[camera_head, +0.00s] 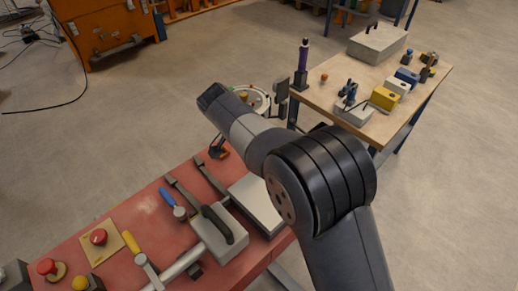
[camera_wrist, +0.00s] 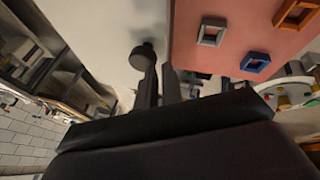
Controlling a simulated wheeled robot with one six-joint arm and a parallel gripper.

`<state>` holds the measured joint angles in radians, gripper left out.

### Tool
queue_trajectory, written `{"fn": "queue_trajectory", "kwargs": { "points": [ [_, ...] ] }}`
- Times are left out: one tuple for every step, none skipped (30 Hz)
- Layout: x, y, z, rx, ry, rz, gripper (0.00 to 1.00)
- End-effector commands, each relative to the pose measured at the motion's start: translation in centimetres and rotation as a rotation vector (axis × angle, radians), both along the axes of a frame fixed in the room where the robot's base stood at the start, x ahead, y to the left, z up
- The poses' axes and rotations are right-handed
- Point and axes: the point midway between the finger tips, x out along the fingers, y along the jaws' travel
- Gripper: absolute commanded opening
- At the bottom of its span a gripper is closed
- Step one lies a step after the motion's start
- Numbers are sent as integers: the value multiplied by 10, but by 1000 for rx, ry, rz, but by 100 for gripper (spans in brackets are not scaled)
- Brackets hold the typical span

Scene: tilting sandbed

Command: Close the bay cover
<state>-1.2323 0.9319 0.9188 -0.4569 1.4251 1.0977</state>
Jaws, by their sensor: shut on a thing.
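My gripper (camera_wrist: 160,85) shows in the wrist view with its dark fingers close together. They are shut on a dark round-ended knob (camera_wrist: 143,54), whose grip point is partly hidden by the fingers. The knob stands against a pale flat panel (camera_wrist: 105,30), which may be the bay cover; I cannot tell how far open it is.
Grey, orange and blue square frames lie on a red surface in the wrist view, including an orange frame (camera_wrist: 297,14). In the head view, a grey box with a handle (camera_head: 222,240) and tools crowd the red table. A wooden-topped table (camera_head: 425,95) stands behind right. Open floor surrounds them.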

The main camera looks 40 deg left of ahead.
Motion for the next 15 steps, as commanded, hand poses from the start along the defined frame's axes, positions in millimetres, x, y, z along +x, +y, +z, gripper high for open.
{"fn": "queue_trajectory", "kwargs": {
  "points": [
    [-2, -4, -14, -17, 14, -3, 0],
    [-2, -3, -13, -16, 14, -3, 0],
    [-3, -3, -11, -16, 14, -3, 0],
    [-4, -2, -10, -15, 14, -2, 0],
    [-5, -1, -7, -14, 13, -2, 0],
    [-7, 0, -3, -13, 13, -1, 0],
    [-9, 1, 2, -13, 12, -1, 0],
    [-10, 3, 7, -12, 10, -1, 0],
    [-13, 5, 15, -9, 9, -1, 0],
    [-15, 7, 21, -7, 8, 1, 0],
    [-18, 8, 28, -6, 6, 0, 0],
    [-21, 11, 36, -4, 5, 0, 0],
    [-24, 12, 43, -3, 4, 1, 0],
    [-26, 13, 50, -1, 3, 1, 0],
    [-28, 16, 58, 0, 2, 1, 0]
  ]
}}
